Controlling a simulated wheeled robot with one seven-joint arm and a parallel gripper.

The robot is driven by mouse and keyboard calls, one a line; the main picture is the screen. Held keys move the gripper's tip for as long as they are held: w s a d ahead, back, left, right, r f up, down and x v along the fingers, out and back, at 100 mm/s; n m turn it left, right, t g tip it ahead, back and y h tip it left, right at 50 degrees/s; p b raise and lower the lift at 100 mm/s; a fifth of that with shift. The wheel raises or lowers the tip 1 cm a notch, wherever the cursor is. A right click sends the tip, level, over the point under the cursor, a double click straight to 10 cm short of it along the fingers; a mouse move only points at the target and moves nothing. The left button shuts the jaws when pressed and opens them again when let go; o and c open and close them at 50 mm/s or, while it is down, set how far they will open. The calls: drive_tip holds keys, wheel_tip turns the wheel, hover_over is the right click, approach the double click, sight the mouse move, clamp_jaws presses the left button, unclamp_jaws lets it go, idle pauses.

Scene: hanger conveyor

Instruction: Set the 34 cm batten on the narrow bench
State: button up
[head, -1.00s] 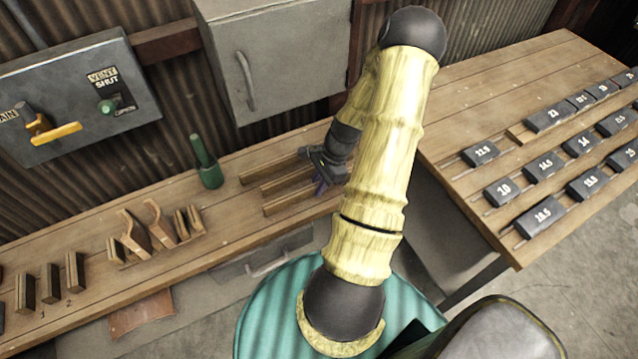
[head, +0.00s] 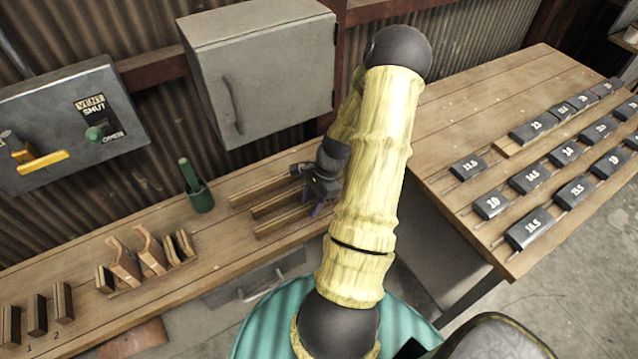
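Several wooden strips (head: 262,209) lie side by side on the long bench (head: 160,232) along the wall. They may be battens, but I can read no length on them, so I cannot tell which is 34 cm. My gripper (head: 317,204) is over the right end of these strips, fingers pointing down. The fingers are small and partly hidden by my arm. I cannot tell whether they touch or hold a strip.
A green holder (head: 199,195) stands left of the strips, with wooden hooks and blocks (head: 125,262) further left. A grey cabinet (head: 265,75) hangs above. A wide bench at right (head: 450,120) carries rows of numbered dark blocks (head: 530,228).

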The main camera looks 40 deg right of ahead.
drive_tip(key=v, duration=1.1)
drive_tip(key=shift+b, duration=0.4)
drive_tip(key=shift+f, duration=0.1)
drive_tip(key=a+r+n+h, duration=0.2)
drive_tip(key=a+r+n, duration=0.2)
drive_tip(key=a+n, duration=0.6)
drive_tip(key=s+a+r+n+t+h, duration=0.1)
drive_tip(key=a+r+n, duration=0.4)
drive_tip(key=a+n, duration=0.5)
drive_tip(key=a+h, duration=0.1)
drive_tip(key=a, duration=0.6)
drive_tip(key=shift+r+n+t, duration=0.15)
drive_tip(key=shift+n+t, duration=0.15)
drive_tip(key=shift+d, duration=0.1)
